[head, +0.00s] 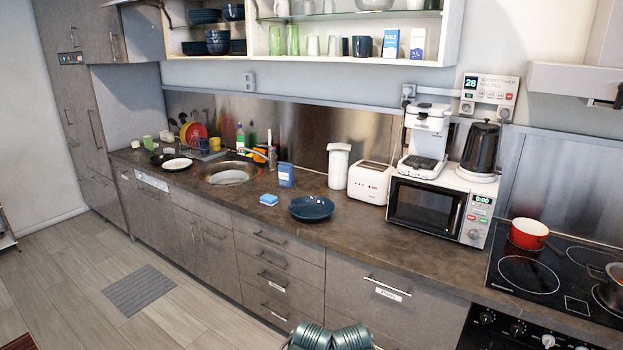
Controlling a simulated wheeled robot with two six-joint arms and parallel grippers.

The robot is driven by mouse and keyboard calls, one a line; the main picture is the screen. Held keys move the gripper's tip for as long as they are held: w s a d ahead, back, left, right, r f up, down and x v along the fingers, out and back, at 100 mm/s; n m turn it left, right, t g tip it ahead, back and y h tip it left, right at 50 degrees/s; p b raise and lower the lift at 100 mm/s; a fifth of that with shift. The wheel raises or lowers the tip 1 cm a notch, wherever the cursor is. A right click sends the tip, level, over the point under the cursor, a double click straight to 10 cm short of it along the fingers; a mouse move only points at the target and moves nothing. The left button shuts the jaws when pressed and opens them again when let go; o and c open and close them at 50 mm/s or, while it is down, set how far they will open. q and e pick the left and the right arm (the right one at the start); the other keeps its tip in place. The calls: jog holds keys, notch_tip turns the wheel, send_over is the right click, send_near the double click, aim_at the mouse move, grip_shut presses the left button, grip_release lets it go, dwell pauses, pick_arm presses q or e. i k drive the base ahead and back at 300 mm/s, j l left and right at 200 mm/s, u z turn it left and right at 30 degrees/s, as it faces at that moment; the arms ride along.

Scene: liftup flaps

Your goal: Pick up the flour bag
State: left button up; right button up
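No bag can be clearly read as flour. A small blue package (286,174) stands upright on the counter right of the sink; its label is too small to read. On the open upper shelf stand a blue-and-white box (391,43) that seems to read "salt" and a white-and-blue carton (417,43) with unclear print. Two ribbed teal parts at the bottom edge seem to be mine. I see no gripper fingers, and nothing touches these packages.
A dark blue plate (312,208) and a blue sponge (268,200) lie on the counter (345,238). A white toaster (370,182), microwave (436,208) and coffee machine (426,138) stand to the right. A red pot (528,234) is on the stove. The floor (75,270) at left is mostly clear.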

aim_at(286, 170)
jog(key=i+j+u, duration=0.15)
jog(key=i+u, duration=0.3)
jog(key=i, duration=0.4)
jog(key=i+j+z, duration=0.25)
jog(key=i+j, duration=0.15)
jog(key=i+j+z, duration=0.45)
jog(key=j+z, duration=0.15)
jog(key=i+j+z, duration=0.15)
jog(key=j+z, duration=0.15)
jog(key=j, duration=0.2)
jog(key=j+z, duration=0.6)
jog(key=j, duration=0.3)
jog(key=i, duration=0.05)
